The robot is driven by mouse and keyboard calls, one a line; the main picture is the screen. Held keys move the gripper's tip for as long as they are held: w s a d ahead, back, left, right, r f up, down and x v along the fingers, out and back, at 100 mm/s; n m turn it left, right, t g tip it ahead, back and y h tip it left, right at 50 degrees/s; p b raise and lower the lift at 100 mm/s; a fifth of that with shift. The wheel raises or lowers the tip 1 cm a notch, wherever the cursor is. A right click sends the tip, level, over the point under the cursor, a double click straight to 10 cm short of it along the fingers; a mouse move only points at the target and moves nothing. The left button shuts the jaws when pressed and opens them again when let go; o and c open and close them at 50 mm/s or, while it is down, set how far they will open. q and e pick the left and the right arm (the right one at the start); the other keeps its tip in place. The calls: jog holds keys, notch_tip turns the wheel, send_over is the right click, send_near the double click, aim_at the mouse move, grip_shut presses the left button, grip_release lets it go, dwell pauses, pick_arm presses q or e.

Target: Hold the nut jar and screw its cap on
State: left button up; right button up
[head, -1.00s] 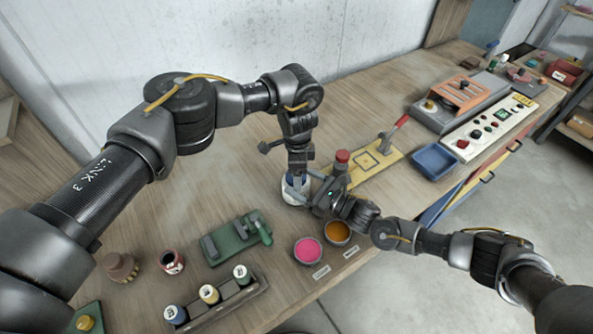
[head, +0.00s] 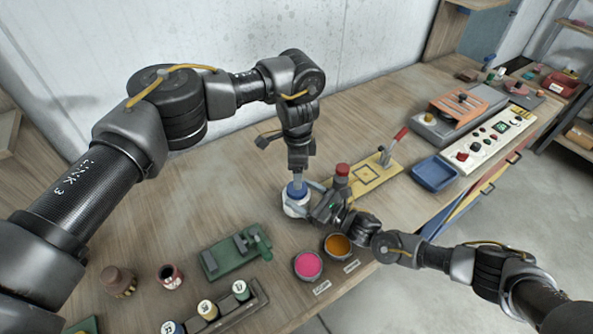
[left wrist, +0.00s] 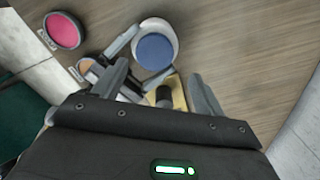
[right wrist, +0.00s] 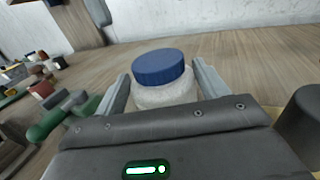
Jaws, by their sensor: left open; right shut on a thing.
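The nut jar (head: 294,209) is a whitish jar standing upright on the bench. Its blue cap (right wrist: 159,67) sits on top of the jar mouth in the right wrist view; how tightly it is on cannot be told. My right gripper (right wrist: 161,80) is shut on the jar body, one finger on each side below the cap. My left gripper (head: 297,180) is above the cap, pointing down. In the left wrist view its fingers (left wrist: 158,76) are spread open and empty, with the cap (left wrist: 155,52) apart from them.
A yellow plate with a red-handled lever (head: 384,160) and a blue tray (head: 435,173) lie to the right. The bench behind the jar is clear.

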aim_at(297, 198)
pick_arm(q)
jog(key=r+n, duration=0.1)
jog(key=n, duration=0.1)
jog(key=shift+s+r+n, duration=0.15)
jog(key=shift+r+n, duration=0.2)
jog(key=shift+n, duration=0.05)
jog(key=n, duration=0.3)
jog(key=shift+s, duration=0.25)
jog(key=shift+f, duration=3.95)
jog(key=c, duration=1)
jog(key=m, duration=0.6)
